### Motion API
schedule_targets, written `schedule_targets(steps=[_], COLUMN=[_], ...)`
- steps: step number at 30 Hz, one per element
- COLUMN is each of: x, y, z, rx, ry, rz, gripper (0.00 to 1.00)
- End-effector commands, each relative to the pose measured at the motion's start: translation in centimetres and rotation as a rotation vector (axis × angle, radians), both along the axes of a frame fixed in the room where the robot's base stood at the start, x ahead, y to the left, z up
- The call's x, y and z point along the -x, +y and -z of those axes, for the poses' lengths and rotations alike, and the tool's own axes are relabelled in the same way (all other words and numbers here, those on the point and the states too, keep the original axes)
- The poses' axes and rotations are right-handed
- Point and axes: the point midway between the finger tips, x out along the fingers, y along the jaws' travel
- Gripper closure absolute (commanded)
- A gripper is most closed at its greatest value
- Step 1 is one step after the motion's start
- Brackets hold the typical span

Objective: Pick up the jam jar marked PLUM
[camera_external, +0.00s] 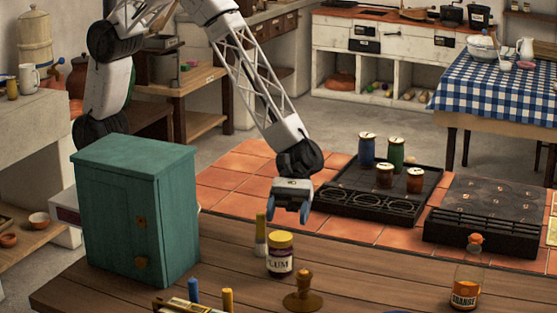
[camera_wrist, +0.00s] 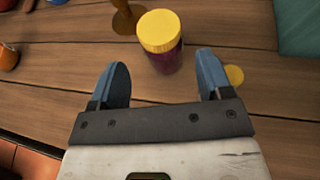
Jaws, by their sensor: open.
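The jam jar (camera_external: 280,256) stands upright on the wooden table, with a yellow lid, dark purple contents and a white label on which "LUM" can be read. In the wrist view the jar (camera_wrist: 163,52) is ahead of my fingers, slightly left of the middle of the gap, and its label is not visible. My gripper (camera_external: 291,213) is open and empty, with blue fingers pointing down, above and behind the jar in the external view. The gripper (camera_wrist: 162,85) also shows its two spread fingers in the wrist view, apart from the jar.
A wooden turned piece (camera_external: 303,290) stands close beside the jar, and a yellow-topped cylinder (camera_external: 261,236) is just behind it. A teal cabinet (camera_external: 135,215) stands at left. An orange-labelled bottle (camera_external: 466,285) is at right. Black racks (camera_external: 482,222) lie on the tiles.

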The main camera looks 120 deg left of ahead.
Motion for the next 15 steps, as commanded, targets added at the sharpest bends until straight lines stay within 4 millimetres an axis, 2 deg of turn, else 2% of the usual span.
schedule_targets(steps=[5,15], x=[-0.25,-0.28], y=[-1.12,-1.23], z=[0.39,0.45], rx=[0.0,0.0], ry=[-0.001,-0.001], rz=[0.0,0.0], gripper=[0.28,0.28])
